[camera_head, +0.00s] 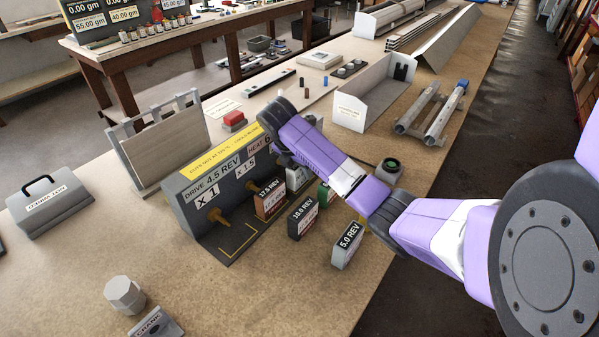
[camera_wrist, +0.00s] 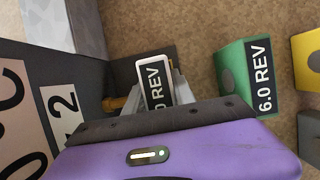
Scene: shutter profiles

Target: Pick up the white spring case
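The white spring case (camera_wrist: 155,72) shows in the wrist view, with a black label ending in "0 REV" partly cut off by my gripper. It is directly in front of my gripper (camera_wrist: 163,92), whose pale fingers lie close along its two sides. I cannot tell whether they press on it. In the head view, a pale case (camera_head: 298,178) stands at the right end of the dark fixture, partly behind my arm. My fingers are hidden there.
The dark fixture (camera_head: 205,200) with brass pegs is beside the case. A green 6.0 REV case (camera_wrist: 240,80) and a yellow case (camera_wrist: 308,60) stand to the right. Dark 18.0 REV (camera_head: 302,217) and grey 5.0 REV (camera_head: 347,246) cases stand near the bench edge.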

